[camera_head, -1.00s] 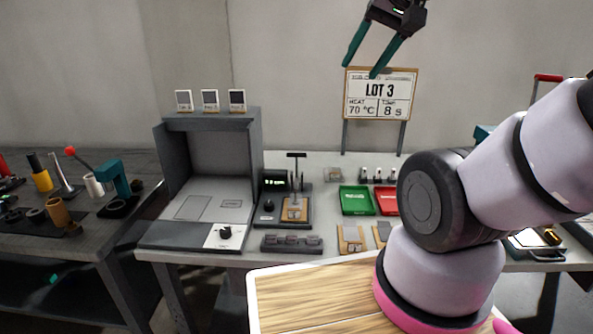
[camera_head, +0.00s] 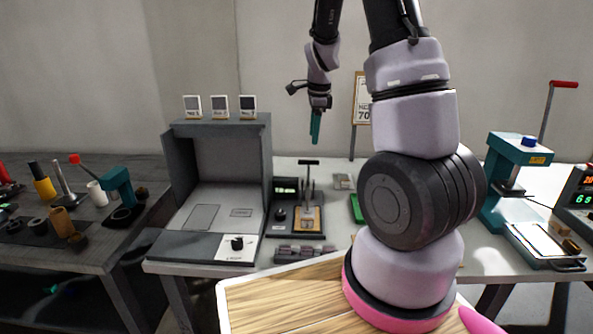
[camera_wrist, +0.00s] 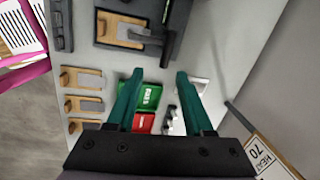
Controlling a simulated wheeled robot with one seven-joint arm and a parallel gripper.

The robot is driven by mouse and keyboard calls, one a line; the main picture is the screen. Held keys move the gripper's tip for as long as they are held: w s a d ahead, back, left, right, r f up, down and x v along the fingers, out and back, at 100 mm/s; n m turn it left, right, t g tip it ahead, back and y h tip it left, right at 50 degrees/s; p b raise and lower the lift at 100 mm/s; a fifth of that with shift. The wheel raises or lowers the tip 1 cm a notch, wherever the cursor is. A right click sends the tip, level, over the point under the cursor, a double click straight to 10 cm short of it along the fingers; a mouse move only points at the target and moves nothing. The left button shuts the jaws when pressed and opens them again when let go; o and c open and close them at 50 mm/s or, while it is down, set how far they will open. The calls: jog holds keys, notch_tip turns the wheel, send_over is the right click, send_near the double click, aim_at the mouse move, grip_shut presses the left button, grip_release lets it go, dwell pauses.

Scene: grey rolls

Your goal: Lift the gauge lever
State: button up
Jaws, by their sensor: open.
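The gauge (camera_head: 293,220) stands on the grey bench, with a green-lit display (camera_head: 286,189) and a wooden pad on its base. Its lever is an upright post with a black T-shaped handle (camera_head: 309,162). In the wrist view, the gauge base (camera_wrist: 106,26) is at the top, and the dark lever (camera_wrist: 169,28) shows beyond my fingertips. My gripper (camera_head: 315,127) hangs with teal fingers pointing down, just above the handle in the head view. The wrist view shows my gripper (camera_wrist: 158,75) open, with nothing between its fingers. The fingers look clear of the lever.
A grey hooded box (camera_head: 215,190) stands left of the gauge. A low dark strip (camera_head: 303,254) lies in front. Green (camera_wrist: 150,97) and red (camera_wrist: 144,123) trays and wooden holders (camera_wrist: 82,78) sit nearby. A sign (camera_head: 362,100) stands behind. A teal press (camera_head: 515,175) is at right.

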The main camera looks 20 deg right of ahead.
jog(key=m, duration=0.2)
send_over(311, 163)
jog(key=shift+g+h, duration=0.3)
notch_tip(311, 163, down, 5)
jog(key=f, duration=0.3)
jog(key=w+f, duration=0.1)
jog(key=f, duration=0.6)
jog(key=shift+w+d+f, duration=0.15)
jog(key=shift+f, duration=0.05)
grip_shut()
dwell(0.5)
